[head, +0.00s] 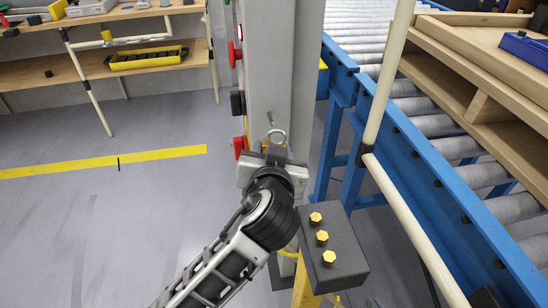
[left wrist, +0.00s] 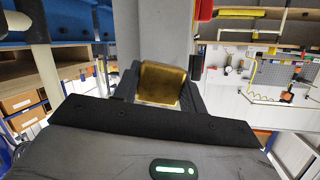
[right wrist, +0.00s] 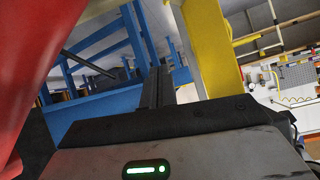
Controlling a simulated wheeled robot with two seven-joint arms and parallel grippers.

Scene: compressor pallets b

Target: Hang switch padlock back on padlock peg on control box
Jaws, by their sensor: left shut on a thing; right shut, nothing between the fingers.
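The padlock has a brass body (left wrist: 160,83) in the left wrist view. Its grey shackle (head: 277,134) sticks up in the head view, in front of the grey post (head: 268,60). My left gripper (head: 268,158) is shut on the body, close to the post. A small thin pin (head: 270,118) shows just above the shackle; I cannot tell whether it is the peg or whether they touch. Red and black knobs (head: 238,103) stick out from the post's left side. My right gripper (right wrist: 155,88) is shut and empty beside a yellow post (right wrist: 212,50); I cannot make it out in the head view.
A dark box (head: 335,262) with yellow hex knobs stands close to the right of my left wrist. A blue roller conveyor (head: 440,180) and a pale rail (head: 390,80) are to the right. A wooden bench (head: 130,65) is at the back left. The floor at left is clear.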

